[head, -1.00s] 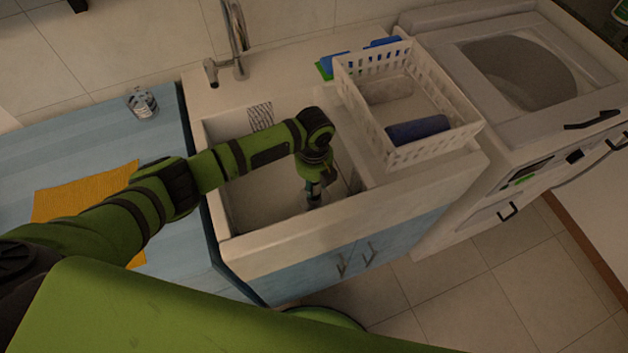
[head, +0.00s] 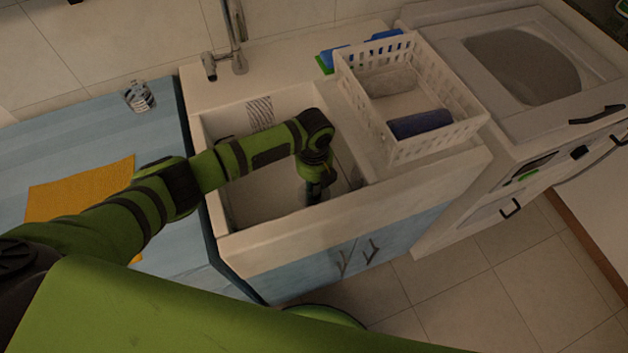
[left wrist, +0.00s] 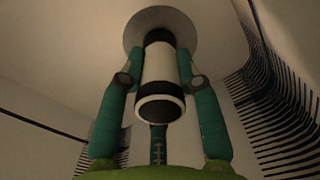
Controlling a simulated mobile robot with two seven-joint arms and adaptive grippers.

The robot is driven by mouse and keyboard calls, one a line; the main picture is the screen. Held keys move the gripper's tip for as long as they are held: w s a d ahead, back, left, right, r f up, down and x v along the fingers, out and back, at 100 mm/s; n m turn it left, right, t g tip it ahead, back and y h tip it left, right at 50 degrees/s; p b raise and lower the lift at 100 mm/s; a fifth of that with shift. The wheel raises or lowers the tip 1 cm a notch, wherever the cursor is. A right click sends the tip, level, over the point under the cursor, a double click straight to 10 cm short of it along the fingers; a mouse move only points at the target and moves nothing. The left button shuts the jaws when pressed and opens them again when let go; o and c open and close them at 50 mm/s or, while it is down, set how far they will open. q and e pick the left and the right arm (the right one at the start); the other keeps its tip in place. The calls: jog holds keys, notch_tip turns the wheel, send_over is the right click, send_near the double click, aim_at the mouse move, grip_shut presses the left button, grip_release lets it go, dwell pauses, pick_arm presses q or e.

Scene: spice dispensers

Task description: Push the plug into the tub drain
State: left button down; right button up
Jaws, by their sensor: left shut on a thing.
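The tub (head: 240,205) is a pale sink basin set in a counter. My left arm reaches over its near wall, and my left gripper (head: 314,194) points down inside it, near the right end. In the left wrist view, the gripper's two teal fingers (left wrist: 160,85) are shut on the plug (left wrist: 160,75), a white cylinder with black bands. A round grey disc (left wrist: 160,14) shows at the plug's far end; I cannot tell whether it is the plug's flange or the drain. The drain opening itself is not clearly visible. My right gripper is not in view.
A white basket (head: 465,112) with a dark blue roll (head: 420,125) stands right of the tub. A faucet (head: 236,40) rises behind. A glass (head: 139,96) and an orange cloth (head: 80,188) are on the blue counter at left. The tub's left part is clear.

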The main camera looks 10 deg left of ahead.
pick_arm(q)
jog(key=shift+f, duration=0.25)
jog(key=c, duration=0.8)
grip_release()
jog(key=shift+r, duration=0.1)
notch_tip(320, 180, up, 12)
jog(key=shift+f, duration=0.1)
